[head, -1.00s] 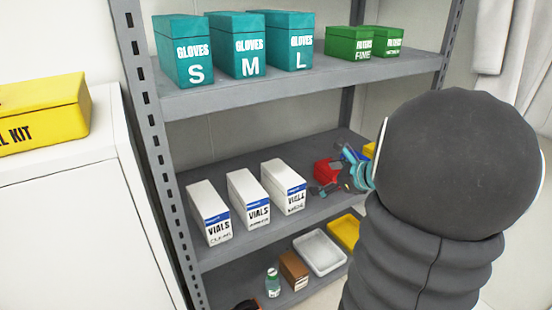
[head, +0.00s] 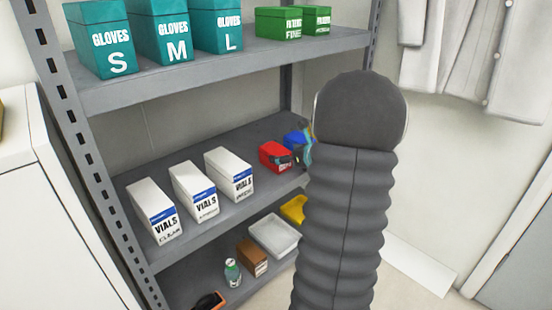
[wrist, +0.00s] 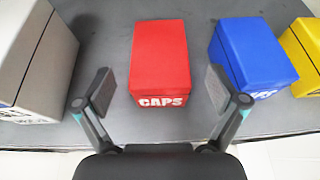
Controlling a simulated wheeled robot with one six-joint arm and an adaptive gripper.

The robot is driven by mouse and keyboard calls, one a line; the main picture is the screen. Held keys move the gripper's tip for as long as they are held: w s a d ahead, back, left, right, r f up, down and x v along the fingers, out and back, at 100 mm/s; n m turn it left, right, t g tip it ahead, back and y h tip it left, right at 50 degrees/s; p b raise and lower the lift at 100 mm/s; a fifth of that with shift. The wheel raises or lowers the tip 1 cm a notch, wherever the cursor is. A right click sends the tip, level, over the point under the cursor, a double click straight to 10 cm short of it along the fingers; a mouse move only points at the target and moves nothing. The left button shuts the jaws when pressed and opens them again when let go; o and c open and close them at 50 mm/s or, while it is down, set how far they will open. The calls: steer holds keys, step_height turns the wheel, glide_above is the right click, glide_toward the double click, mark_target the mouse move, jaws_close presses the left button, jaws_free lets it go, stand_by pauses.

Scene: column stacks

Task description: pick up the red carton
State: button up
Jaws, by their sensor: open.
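The red carton (wrist: 160,62), marked CAPS, stands on the grey middle shelf in the wrist view. In the head view the red carton (head: 273,156) is partly covered by my gripper. My gripper (wrist: 156,92) is open, with one finger on each side of the carton's near end. Gaps show between both fingers and the carton, and nothing is held. In the head view my gripper (head: 303,150) is small and mostly hidden by my arm.
A blue carton (wrist: 250,55) stands close on the right of the red one, with a yellow carton (wrist: 303,50) beyond it. A white vials box (wrist: 32,60) stands at the left. The upper shelf (head: 180,80) lies above.

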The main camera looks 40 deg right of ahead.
mark_target(275, 153)
steer(key=shift+x, duration=2.65)
steer(key=shift+s+f, duration=0.1)
steer(key=shift+f, duration=0.05)
steer(key=c, duration=1.2)
